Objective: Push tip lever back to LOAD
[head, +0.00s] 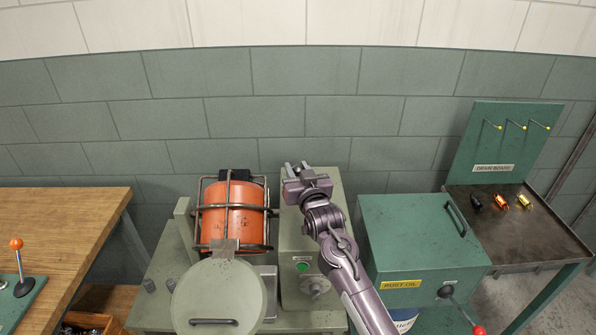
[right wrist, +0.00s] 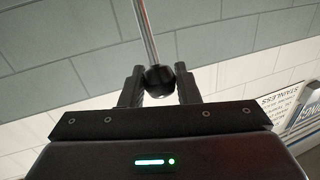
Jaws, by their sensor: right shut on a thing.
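My right gripper (head: 302,171) is raised above the grey-green control box in the head view. In the right wrist view its fingers (right wrist: 160,78) are shut on a black ball knob (right wrist: 159,82) at the end of a thin metal lever rod (right wrist: 146,34). The rod runs away from the knob toward the top of that view. In the head view my gripper and arm hide the knob and rod. A caged orange drum (head: 232,213) stands just left of the control box (head: 292,243). I see no LOAD marking. My left gripper is not in view.
A round grey lid (head: 218,298) is in front of the drum. A green rust oil box (head: 422,235) stands close on the right. A drain board (head: 500,140) with a tray and small parts is farther right. A wooden bench (head: 60,215) with an orange-knobbed lever (head: 16,244) is left.

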